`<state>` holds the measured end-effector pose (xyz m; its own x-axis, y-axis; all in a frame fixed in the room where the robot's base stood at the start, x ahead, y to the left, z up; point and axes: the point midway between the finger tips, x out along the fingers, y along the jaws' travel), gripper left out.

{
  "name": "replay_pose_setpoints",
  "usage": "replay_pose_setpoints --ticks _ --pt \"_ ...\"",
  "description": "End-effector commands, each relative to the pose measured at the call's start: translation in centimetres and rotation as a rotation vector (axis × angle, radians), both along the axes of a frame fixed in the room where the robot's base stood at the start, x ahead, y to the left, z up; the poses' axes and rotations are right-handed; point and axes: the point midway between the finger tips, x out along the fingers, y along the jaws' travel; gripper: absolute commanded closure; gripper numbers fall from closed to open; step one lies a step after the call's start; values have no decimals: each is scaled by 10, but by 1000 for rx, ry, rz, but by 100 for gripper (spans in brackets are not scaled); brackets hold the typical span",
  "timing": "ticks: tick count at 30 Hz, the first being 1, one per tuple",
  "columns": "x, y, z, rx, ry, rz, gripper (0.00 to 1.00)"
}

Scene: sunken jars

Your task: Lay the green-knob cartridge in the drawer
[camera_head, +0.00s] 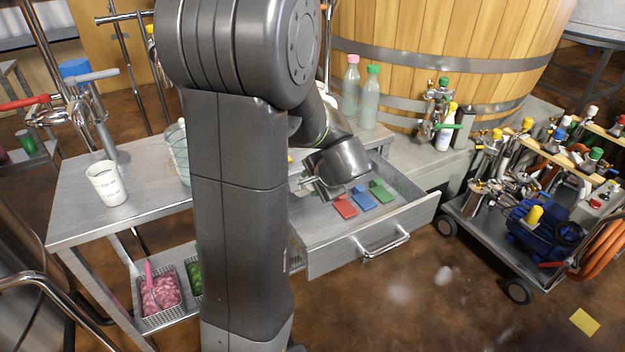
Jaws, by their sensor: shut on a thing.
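The drawer (332,262) is pulled open under the steel table, and its inside faces up. A red flat piece (345,207), a blue one (362,198) and a green one (381,190) lie side by side in it. My gripper (318,187) is over the drawer's left back part, left of the red piece. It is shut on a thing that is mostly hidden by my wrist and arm. I cannot make out a green knob on the held thing, nor whether it touches the drawer floor.
A white cup (107,183) stands on the table at left. Two bottles, pink-capped (351,88) and green-capped (370,97), stand behind the drawer. A loaded cart (480,236) stands at right. The drawer's front right is clear.

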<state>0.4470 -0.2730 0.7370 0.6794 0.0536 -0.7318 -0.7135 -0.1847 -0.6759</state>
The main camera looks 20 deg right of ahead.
Motion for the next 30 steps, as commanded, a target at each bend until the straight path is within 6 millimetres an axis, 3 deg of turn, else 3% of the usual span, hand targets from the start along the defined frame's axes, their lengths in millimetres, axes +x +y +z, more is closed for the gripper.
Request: replay_pose_setpoints --ticks 3,15,28,29,30 --pt "0 0 -21 -1 0 -1 85" --pt "0 0 -64 0 0 0 85" --pt "0 0 -69 0 0 0 85" --pt "0 0 -69 0 0 0 55" --pt "0 0 -69 0 0 0 47"
